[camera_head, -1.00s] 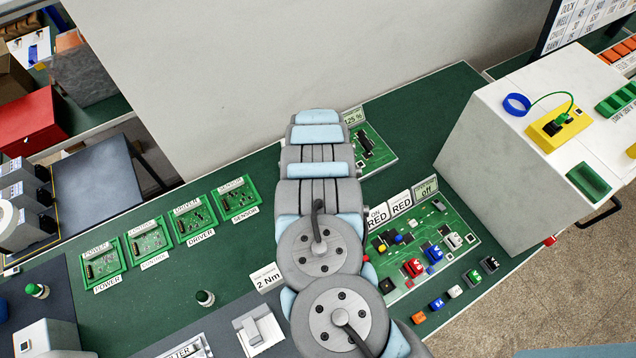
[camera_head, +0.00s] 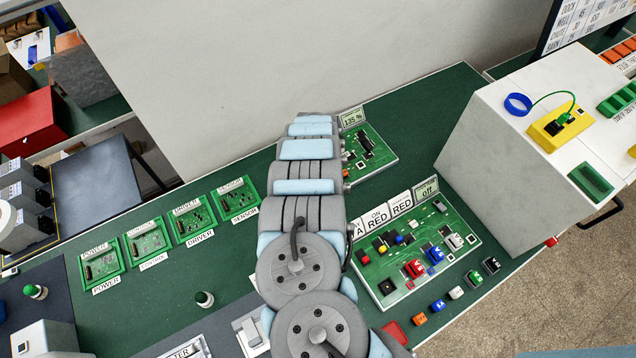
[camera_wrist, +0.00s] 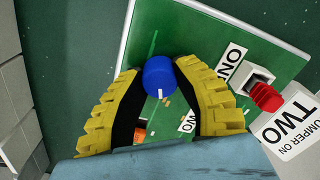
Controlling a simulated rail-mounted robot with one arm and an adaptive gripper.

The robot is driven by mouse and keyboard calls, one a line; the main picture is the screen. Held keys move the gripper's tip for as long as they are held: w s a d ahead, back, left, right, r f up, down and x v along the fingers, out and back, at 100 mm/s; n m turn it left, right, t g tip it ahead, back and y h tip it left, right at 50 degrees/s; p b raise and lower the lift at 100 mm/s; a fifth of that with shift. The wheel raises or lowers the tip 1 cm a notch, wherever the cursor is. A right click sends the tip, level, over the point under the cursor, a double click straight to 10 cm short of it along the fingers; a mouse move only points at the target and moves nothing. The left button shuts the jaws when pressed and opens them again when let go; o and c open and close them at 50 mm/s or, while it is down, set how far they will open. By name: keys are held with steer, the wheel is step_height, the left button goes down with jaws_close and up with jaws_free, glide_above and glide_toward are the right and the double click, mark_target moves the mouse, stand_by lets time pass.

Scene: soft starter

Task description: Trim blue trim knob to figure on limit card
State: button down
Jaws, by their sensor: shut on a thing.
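The blue trim knob (camera_wrist: 159,78) stands on a green board (camera_wrist: 180,22) in the wrist view. A short white mark on the knob points toward the bottom of that picture. My gripper (camera_wrist: 158,72) is shut on the knob, with its yellow, black-lined fingers on either side. In the head view my arm hides the gripper and the knob. A small display (camera_head: 352,118) at the back board (camera_head: 378,158) appears to read 135 %. I cannot make out a limit card with its figure.
A red jumper (camera_wrist: 265,95) on a white block sits right of the knob, near ONE and TWO cards (camera_wrist: 292,122). A second board (camera_head: 405,270) with red, blue and white parts lies in front. A large white cabinet (camera_head: 500,165) stands to the right.

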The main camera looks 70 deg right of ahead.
steer(key=c, duration=0.7)
jaws_free()
steer(key=shift+f, duration=0.1)
step_height(320, 180, up, 2)
steer(key=shift+w+d, duration=0.1)
step_height(320, 180, up, 10)
steer(key=shift+s, duration=0.2)
stand_by(0.4)
